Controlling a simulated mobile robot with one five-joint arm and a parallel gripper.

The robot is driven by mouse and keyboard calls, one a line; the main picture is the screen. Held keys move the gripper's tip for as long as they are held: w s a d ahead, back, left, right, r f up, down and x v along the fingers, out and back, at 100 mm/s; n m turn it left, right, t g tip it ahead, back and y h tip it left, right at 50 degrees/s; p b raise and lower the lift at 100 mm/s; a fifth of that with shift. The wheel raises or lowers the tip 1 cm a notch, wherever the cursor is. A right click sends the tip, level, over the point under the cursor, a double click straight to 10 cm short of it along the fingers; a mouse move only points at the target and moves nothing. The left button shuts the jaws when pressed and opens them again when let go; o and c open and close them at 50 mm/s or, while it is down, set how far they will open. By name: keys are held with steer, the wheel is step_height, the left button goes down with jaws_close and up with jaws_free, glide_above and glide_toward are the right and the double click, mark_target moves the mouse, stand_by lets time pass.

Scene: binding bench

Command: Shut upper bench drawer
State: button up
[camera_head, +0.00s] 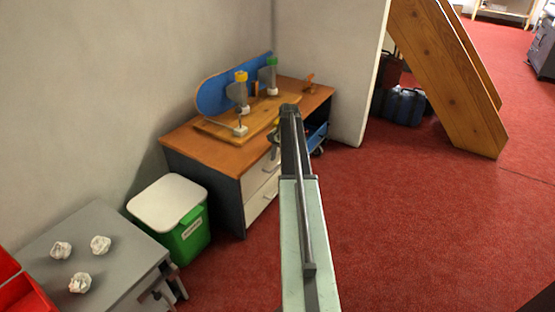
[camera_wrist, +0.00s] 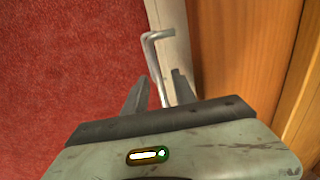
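The bench (camera_head: 215,150) has an orange wooden top and dark sides, with two white drawer fronts facing right. The upper drawer (camera_head: 260,172) is above the lower drawer (camera_head: 262,200); my arm hides part of both. I cannot tell how far the upper one stands out. In the wrist view a white drawer edge (camera_wrist: 176,35) runs beside the wooden top (camera_wrist: 245,60). A bent silver handle (camera_wrist: 155,60) sticks out from it. My gripper (camera_wrist: 159,88) is open, with one finger on each side of the handle; contact is not clear. The head view does not show the fingers clearly.
A blue board (camera_head: 215,92) and a wooden base with clamps (camera_head: 215,131) stand on the bench. A green bin (camera_head: 190,238) with white lid and a grey table (camera_head: 95,255) are at left. A blue object (camera_head: 317,137) is partly behind my arm. Red floor (camera_head: 410,220) is clear at right.

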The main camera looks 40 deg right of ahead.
step_height(320, 180, up, 6)
steer(key=s+p, duration=0.1)
steer(key=p, duration=0.4)
steer(key=shift+r, duration=0.15)
steer(key=shift+s+d, duration=0.1)
